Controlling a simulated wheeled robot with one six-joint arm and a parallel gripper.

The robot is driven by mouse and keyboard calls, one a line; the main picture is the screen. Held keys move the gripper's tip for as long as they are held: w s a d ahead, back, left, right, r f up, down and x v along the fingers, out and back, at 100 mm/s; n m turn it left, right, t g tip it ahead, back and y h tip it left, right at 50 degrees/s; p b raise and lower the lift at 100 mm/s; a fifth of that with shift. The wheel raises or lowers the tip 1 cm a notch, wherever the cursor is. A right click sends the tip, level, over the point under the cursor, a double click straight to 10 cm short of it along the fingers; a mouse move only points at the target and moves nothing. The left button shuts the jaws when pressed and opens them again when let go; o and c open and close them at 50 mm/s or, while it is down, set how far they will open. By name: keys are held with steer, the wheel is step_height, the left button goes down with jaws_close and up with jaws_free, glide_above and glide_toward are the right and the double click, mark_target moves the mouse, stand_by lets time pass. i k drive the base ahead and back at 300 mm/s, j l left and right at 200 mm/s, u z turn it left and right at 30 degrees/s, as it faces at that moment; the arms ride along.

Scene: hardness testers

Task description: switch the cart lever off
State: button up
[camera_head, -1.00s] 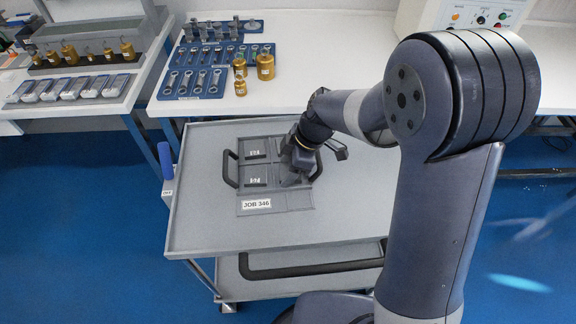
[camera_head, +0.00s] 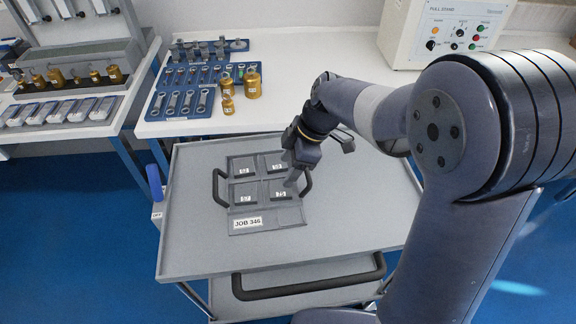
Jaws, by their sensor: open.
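The cart lever appears to be the blue upright handle (camera_head: 155,182) at the left edge of the grey cart (camera_head: 190,250). A small white tag (camera_head: 157,213) sits just below it, too small to read. My gripper (camera_head: 291,181) is open, pointing down over the right side of the dark tray on the cart, well to the right of the lever. Its fingertips are small and partly hard to make out. I see nothing held in it.
The dark tray (camera_head: 240,222), labelled JOB 346, has two side handles and holds several dark blocks with white marks. A dark push bar (camera_head: 300,288) runs along the cart's front. Benches with wrenches, brass weights and a tester (camera_head: 450,35) stand behind. The cart's left top is clear.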

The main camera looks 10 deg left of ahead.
mark_target(155, 182)
steer(key=k, duration=0.35)
steer(key=k+j+u, duration=0.15)
steer(key=i+j, duration=0.1)
steer(key=j, duration=0.25)
steer(key=i+j+u, duration=0.15)
steer(key=j, duration=0.2)
steer(key=i+j, duration=0.1)
steer(key=j, duration=0.2)
